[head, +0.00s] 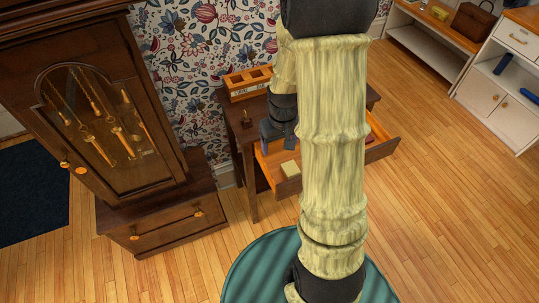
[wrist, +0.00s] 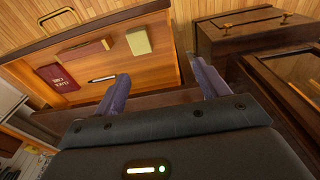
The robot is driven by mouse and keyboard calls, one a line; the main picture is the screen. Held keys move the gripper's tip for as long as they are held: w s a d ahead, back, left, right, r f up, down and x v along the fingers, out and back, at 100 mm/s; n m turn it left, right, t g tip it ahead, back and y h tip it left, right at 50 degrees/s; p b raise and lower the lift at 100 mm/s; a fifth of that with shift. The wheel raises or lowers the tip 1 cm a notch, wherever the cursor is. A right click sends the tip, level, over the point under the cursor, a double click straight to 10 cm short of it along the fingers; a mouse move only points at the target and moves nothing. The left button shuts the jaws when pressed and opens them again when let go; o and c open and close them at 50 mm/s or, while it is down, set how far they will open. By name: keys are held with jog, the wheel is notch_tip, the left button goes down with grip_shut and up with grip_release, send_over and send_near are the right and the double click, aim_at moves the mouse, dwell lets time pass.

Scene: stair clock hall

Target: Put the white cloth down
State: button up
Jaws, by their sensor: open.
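I see no white cloth in either view. My gripper (wrist: 160,84) is open, with nothing between its two bluish-purple fingers in the wrist view. In the head view my gripper (head: 272,135) is above the left part of the small table's open drawer (head: 289,188), and my arm hides part of the table and drawer. The drawer (wrist: 70,97) also shows beyond the fingers in the wrist view. In it lie a pale yellowish block (wrist: 138,41), a brownish-red box or book (wrist: 85,50), a dark red booklet (wrist: 57,78) and a pen (wrist: 102,78).
A wooden organizer (head: 248,83) and a small brass item (head: 246,119) stand on the dark table (head: 232,108). A tall clock (head: 110,120) stands close on the left. White cabinets (head: 500,85) are at the right. Open wooden floor (head: 440,210) lies at lower right.

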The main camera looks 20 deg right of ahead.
jog(key=s+a+r+t, duration=0.1)
jog(key=s+a+r, duration=0.6)
jog(key=s+r, duration=0.1)
jog(key=shift+s+a+t, duration=0.3)
jog(key=shift+s+a, duration=0.05)
jog(key=shift+s, duration=0.15)
